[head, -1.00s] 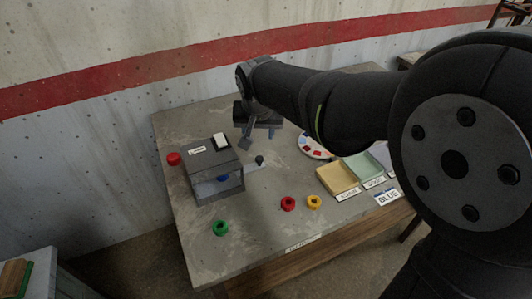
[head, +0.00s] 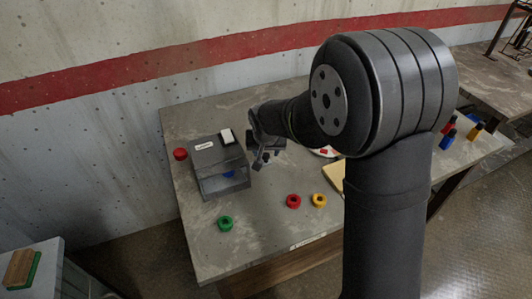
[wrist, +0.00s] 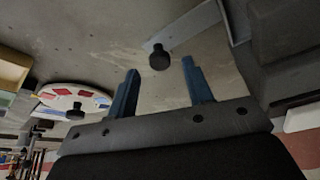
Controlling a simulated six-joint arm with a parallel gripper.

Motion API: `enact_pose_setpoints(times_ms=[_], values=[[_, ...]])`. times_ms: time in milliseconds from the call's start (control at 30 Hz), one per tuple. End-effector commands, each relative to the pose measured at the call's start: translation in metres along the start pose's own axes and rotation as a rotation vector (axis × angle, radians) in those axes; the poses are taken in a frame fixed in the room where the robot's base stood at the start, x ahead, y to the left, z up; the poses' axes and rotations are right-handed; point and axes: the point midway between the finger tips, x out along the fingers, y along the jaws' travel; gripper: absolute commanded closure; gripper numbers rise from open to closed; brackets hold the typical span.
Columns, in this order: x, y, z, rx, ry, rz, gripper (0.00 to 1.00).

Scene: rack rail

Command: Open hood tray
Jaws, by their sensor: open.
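The hood (head: 206,159) is a grey box with a clear front and a small label on top; something blue shows inside. In the wrist view a flat grey bar (wrist: 183,31) sticks out from the hood's side and bears a black knob (wrist: 159,57). My gripper (wrist: 160,84) is open and empty. Its two blue fingers point toward the knob, which lies just beyond and between the fingertips, apart from them. In the head view my gripper (head: 262,161) is close beside the hood's right side, and I cannot clearly separate the knob from it there.
Red (head: 180,154), green (head: 225,223), second red (head: 293,201) and yellow (head: 319,200) rings lie on the table (head: 260,235). A round plate (wrist: 75,97) and a yellow tray (head: 335,178) are to the right, partly hidden by my arm.

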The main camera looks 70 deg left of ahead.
Motion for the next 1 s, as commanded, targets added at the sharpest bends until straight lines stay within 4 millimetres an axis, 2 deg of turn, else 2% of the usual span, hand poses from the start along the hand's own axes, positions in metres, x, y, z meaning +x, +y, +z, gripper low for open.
enact_pose_setpoints(times_ms=[200, 533, 567, 767, 800, 1000], values=[[0.018, 0.0, 0.0, 0.001, 0.0, 0.0, 0.53], [0.021, 0.0, 0.0, 0.001, 0.0, 0.0, 0.53], [0.021, 0.0, 0.0, 0.001, 0.0, 0.0, 0.57], [0.021, 0.0, 0.0, 0.001, 0.0, 0.0, 0.97], [0.021, 0.0, 0.0, 0.001, 0.0, 0.0, 1.0], [0.022, 0.006, -0.003, 0.003, 0.0, 0.001, 1.0]])
